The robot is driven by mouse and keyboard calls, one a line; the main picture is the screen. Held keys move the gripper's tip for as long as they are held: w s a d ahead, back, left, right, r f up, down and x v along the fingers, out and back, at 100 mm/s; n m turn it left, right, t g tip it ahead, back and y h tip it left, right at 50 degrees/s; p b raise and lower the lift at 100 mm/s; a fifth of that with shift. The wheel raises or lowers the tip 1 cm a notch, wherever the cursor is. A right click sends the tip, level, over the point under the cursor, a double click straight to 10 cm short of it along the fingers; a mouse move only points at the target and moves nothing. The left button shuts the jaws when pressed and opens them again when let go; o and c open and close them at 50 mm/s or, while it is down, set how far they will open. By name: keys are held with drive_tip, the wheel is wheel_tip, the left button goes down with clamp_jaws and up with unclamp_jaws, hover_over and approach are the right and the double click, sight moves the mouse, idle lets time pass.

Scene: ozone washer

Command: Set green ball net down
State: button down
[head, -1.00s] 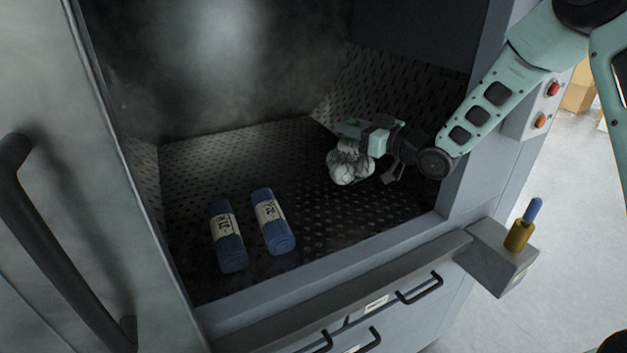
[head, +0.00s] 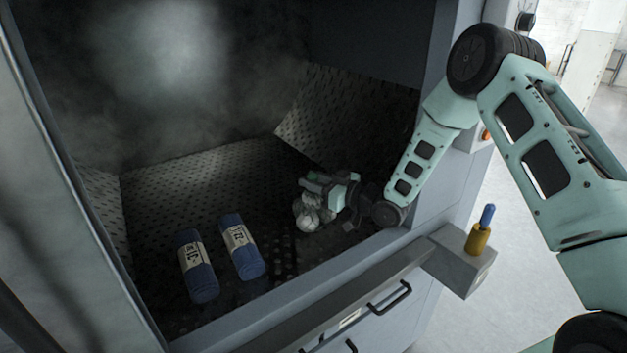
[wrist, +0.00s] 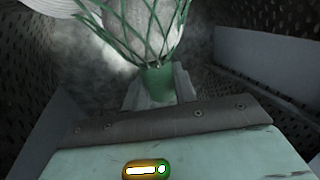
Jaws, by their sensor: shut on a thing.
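The ball net (head: 308,216) holds several white balls and hangs at my gripper (head: 318,186) in the head view, inside the washer chamber, low over the perforated floor. Whether it touches the floor I cannot tell. In the wrist view the green net (wrist: 150,40) spreads around white balls, and its gathered green neck sits at my gripper (wrist: 158,88). My gripper is shut on the net. The far fingertips are partly hidden by the net.
Two blue rolls with pale labels, a left one (head: 196,266) and a right one (head: 241,247), lie on the perforated chamber floor (head: 285,262) left of the net. The front sill (head: 300,297) borders the opening. A yellow-and-blue handle (head: 480,232) stands outside at right.

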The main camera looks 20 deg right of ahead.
drive_tip(key=shift+f, duration=0.1)
drive_tip(key=c, duration=1.1)
unclamp_jaws()
